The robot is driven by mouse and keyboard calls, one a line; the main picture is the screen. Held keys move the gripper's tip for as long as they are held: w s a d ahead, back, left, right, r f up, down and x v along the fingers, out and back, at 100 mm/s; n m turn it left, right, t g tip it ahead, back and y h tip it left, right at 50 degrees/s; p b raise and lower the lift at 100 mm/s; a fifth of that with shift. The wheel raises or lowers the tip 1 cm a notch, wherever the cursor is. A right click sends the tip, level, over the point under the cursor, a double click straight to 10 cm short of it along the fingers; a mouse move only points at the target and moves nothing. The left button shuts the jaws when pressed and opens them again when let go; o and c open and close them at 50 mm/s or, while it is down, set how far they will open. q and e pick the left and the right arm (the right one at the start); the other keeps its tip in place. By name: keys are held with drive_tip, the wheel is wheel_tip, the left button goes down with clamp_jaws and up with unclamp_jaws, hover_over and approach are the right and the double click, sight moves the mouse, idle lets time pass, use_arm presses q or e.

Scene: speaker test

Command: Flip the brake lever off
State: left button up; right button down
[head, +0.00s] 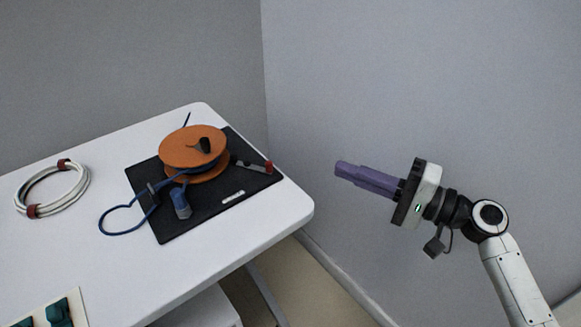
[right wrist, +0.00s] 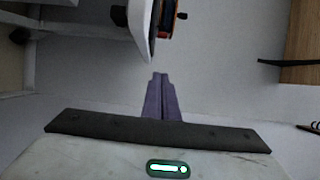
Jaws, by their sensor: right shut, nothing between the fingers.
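The brake lever (head: 254,165), dark with a red tip, sticks out at the right side of an orange cable reel (head: 190,147). The reel sits on a black base plate (head: 205,214) on the white table, with blue cable around it. My right gripper (head: 340,169), with purple fingers, is shut and empty, in the air to the right of the table's corner and apart from the lever. In the right wrist view its fingers (right wrist: 160,78) are together, and part of the orange reel (right wrist: 165,18) shows at the top. My left gripper is not in view.
The white table (head: 282,212) has a rounded right corner. A blue plug (head: 180,204) and a loop of blue cable lie at the reel's front left. A white cable coil (head: 32,208) lies at the left. Walls stand behind and to the right.

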drive_tip(key=shift+s, duration=0.1)
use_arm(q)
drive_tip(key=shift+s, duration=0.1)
use_arm(e)
drive_tip(key=shift+a, duration=0.1)
use_arm(q)
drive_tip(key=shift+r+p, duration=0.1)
drive_tip(key=shift+p, duration=0.2)
use_arm(e)
drive_tip(key=w+a, duration=0.2)
drive_tip(key=a, duration=0.9)
drive_tip(key=shift+w, duration=0.35)
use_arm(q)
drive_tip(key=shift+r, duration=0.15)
use_arm(e)
drive_tip(key=shift+a, duration=0.15)
